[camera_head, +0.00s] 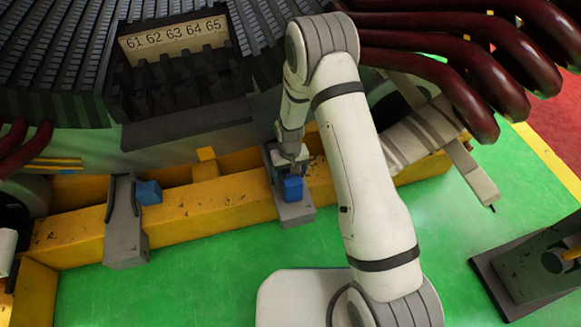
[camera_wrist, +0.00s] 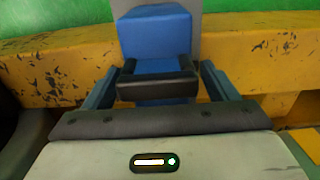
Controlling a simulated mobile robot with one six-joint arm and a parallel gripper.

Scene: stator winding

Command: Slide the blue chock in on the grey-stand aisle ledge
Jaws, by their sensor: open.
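A blue chock (camera_head: 292,188) sits on the aisle-side ledge of a grey stand (camera_head: 296,212) on the yellow beam. My gripper (camera_head: 290,152) is pointed down just behind this chock. In the wrist view the blue chock (camera_wrist: 155,35) stands upright ahead, with a dark bar (camera_wrist: 157,88) across its near lower side. My gripper (camera_wrist: 166,68) is open there, one finger on each side of the bar. I cannot tell whether the fingers touch it. A second blue chock (camera_head: 149,192) is at another grey stand (camera_head: 125,220) further left.
The yellow beam (camera_head: 225,205) runs under the large stator (camera_head: 60,60), whose slots carry a label of 61 to 65 (camera_head: 173,38). Dark red pipes (camera_head: 450,60) arch at the upper right. Green floor (camera_head: 215,275) is clear in front. A dark fixture (camera_head: 530,265) stands at the lower right.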

